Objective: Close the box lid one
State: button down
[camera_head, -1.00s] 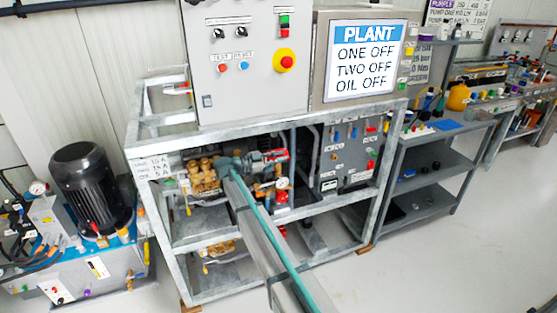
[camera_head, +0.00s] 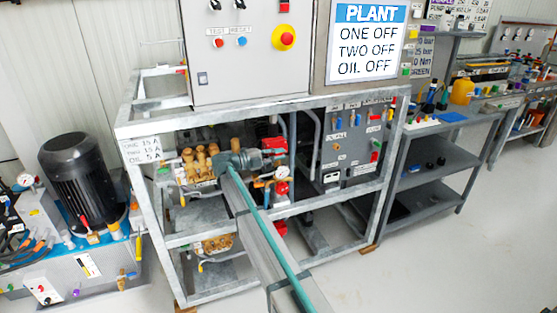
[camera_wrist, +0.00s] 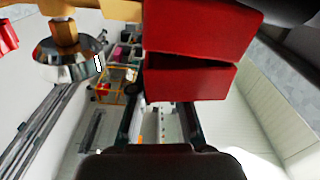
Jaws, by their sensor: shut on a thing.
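A red box (camera_wrist: 205,25) fills the upper middle of the wrist view. Its red lid (camera_wrist: 190,80) stands below it there, with a dark wedge-shaped gap between the two, so the lid is partly open. In the head view the red box (camera_head: 273,146) shows small inside the pump frame, just right of my gripper (camera_head: 238,160). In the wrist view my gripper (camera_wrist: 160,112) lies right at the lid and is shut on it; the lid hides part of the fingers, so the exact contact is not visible.
Brass pump parts (camera_head: 197,165) are close left of my gripper, and a round gauge (camera_head: 282,172) is just below right. The grey frame (camera_head: 270,115) surrounds the workspace. A shiny round fitting (camera_wrist: 68,58) is near in the wrist view.

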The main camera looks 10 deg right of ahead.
jog(key=shift+w+a+f+m+b, duration=0.1)
jog(key=shift+w+f+m+b, duration=0.35)
jog(key=shift+m+b, duration=0.5)
jog(key=shift+m, duration=0.25)
jog(key=c, duration=1.1)
grip_release()
jog(key=shift+c, duration=0.2)
jog(key=shift+a, duration=0.15)
jog(key=s+a, duration=0.2)
jog(key=a, duration=0.9)
jog(key=shift+s+a, duration=0.2)
jog(key=shift+a, duration=0.1)
